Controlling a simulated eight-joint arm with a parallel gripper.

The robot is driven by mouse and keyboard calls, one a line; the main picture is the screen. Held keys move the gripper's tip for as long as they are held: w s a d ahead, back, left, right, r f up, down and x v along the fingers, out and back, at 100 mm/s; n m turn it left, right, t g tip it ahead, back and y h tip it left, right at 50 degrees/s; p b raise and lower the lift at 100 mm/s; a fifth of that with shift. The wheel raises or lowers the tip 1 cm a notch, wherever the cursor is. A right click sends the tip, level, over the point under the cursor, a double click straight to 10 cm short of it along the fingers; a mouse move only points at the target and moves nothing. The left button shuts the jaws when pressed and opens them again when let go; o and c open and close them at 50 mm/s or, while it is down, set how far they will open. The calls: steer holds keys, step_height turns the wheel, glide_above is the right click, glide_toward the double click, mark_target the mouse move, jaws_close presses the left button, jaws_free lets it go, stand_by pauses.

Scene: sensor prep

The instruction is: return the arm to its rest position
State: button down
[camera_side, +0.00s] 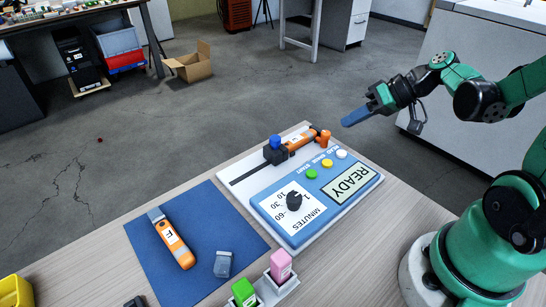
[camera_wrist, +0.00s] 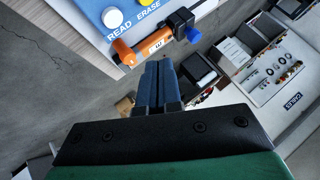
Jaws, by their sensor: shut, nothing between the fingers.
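My gripper (camera_side: 356,116) is raised in the air beyond the far right end of the panel, pointing left. Its blue fingers are together with nothing between them. The wrist view also shows the closed fingers (camera_wrist: 158,84) from behind. My green and black arm reaches in from the right of the side view. The gripper is apart from the table and everything on it.
A blue panel (camera_side: 262,210) with a dial and buttons lies on the table. An orange device (camera_side: 300,140) sits in the slider clamp behind it. Another orange device (camera_side: 176,243) lies on the blue mat (camera_side: 205,205). Pink (camera_side: 281,266) and green (camera_side: 244,293) blocks stand in front.

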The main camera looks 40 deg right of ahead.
stand_by(0.3)
steer(key=s+a+r+n+h, duration=0.1)
steer(key=a+r+h, duration=0.3)
steer(key=a, duration=0.4)
steer(key=shift+s+a+n+h, duration=0.25)
steer(key=shift+n+h, duration=0.15)
steer(key=shift+h, duration=0.3)
steer(key=w+d+r+n+g, duration=0.3)
steer(key=d+n+g, duration=0.4)
steer(key=n, duration=1.1)
steer(key=shift+d+r+g, duration=0.2)
steer(key=shift+r+g, duration=0.1)
steer(key=shift+r, duration=0.1)
steer(key=shift+f, duration=0.1)
